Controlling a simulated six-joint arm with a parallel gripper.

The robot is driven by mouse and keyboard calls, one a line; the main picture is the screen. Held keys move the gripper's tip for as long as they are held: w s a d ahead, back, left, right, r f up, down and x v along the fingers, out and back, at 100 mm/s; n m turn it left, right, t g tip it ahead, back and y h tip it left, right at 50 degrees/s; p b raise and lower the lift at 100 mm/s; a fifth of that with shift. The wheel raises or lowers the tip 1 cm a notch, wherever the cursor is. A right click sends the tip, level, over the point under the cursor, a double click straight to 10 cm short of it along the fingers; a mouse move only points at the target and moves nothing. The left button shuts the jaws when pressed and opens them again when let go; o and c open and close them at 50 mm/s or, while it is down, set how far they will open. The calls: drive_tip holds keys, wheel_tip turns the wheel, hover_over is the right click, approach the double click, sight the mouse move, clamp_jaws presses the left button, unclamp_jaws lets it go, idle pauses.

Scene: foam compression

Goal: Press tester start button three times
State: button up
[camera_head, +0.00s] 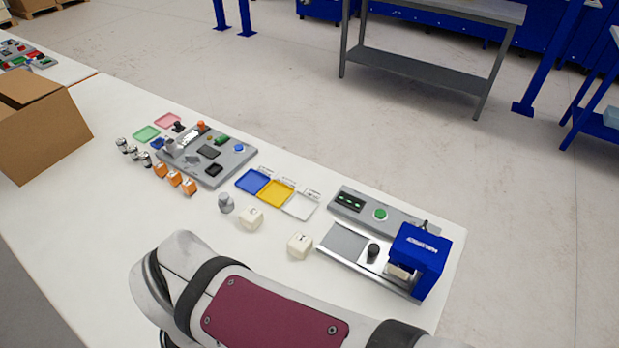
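The tester (346,240) stands at the right end of the white table. Its grey panel carries a round green button (380,214), which I take as the start button, and a dark display (350,201) with green marks. A blue press head (420,258) stands at its right end, with a pale block (398,272) partly visible under it. A black knob (373,250) sits on the tester's bed. My arm crosses the bottom of the view, in front of the tester. My gripper is not in view, and nothing shows touching the green button.
Two cream blocks (299,246) (251,217) and a small grey metal piece (226,203) stand left of the tester. Blue, yellow and white trays (252,181) lie behind them. Farther left are a grey board (235,162) with parts, several orange pieces and a cardboard box (40,125).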

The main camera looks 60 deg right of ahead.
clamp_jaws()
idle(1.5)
